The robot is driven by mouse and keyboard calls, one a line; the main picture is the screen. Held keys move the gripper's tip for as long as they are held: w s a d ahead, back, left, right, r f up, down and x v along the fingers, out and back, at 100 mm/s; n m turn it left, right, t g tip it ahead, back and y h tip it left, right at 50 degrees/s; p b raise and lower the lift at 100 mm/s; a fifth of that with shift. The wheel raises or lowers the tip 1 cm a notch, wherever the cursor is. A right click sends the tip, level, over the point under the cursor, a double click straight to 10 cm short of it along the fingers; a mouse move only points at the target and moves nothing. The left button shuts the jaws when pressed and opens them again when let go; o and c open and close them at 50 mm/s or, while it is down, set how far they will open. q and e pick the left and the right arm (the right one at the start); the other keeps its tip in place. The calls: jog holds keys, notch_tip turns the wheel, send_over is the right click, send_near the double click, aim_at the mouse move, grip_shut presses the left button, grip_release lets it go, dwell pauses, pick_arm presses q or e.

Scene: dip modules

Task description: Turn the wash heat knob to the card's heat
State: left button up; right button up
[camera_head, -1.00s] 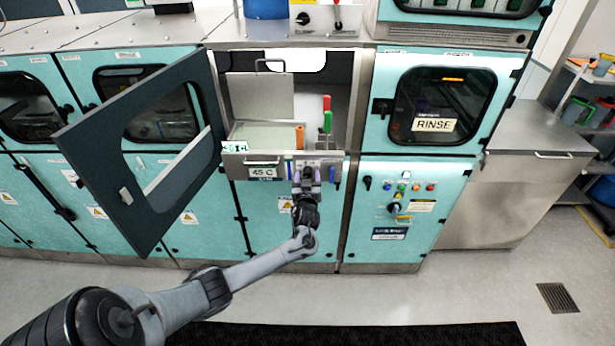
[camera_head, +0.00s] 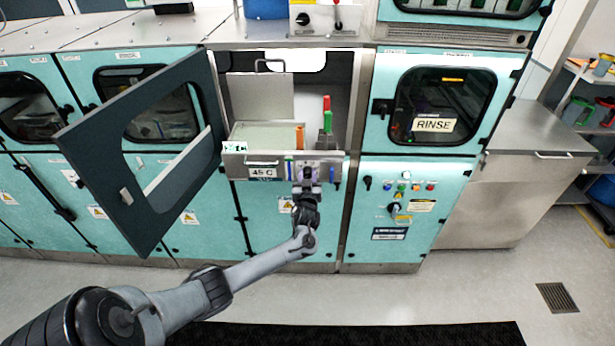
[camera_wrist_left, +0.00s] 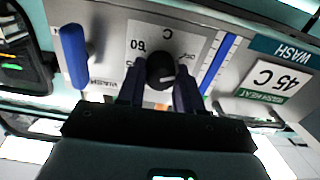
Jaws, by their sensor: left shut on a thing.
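The wash heat knob (camera_wrist_left: 161,72) is a round black knob on a pale dial plate (camera_wrist_left: 137,30). A "60" and a "C" show on the plate, upside down in the left wrist view. My left gripper (camera_wrist_left: 160,88) has its dark fingers on either side of the knob and is shut on it. The fingers and wrist hide part of the scale, and I cannot tell where the knob points. The card (camera_wrist_left: 273,78) reads "45 C" beside the dial; it also shows in the head view (camera_head: 263,172). In the head view my left gripper (camera_head: 307,180) covers the knob. My right gripper is not in view.
A blue handle (camera_wrist_left: 73,55) stands beside the dial. An open dark door (camera_head: 150,205) swings out left of my arm. Above the panel is an open bay with a red and green upright piece (camera_head: 327,115). The rinse panel (camera_head: 405,205) is to the right.

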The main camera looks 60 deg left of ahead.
pick_arm(q)
jog(key=m+p, duration=0.2)
jog(key=m, duration=0.3)
jog(key=shift+r, duration=0.1)
jog(key=m+p, duration=0.1)
jog(key=m, duration=0.3)
jog(key=shift+w+m, duration=0.1)
jog(key=shift+m, duration=0.3)
jog(key=m+p, duration=0.2)
jog(key=m, duration=0.3)
jog(key=shift+m, duration=0.3)
jog(key=m+p, duration=0.1)
jog(key=m, duration=0.2)
jog(key=shift+m, duration=0.3)
jog(key=shift+f+m, duration=0.2)
jog(key=shift+m, duration=0.3)
jog(key=o, duration=1)
jog(key=shift+o, duration=0.2)
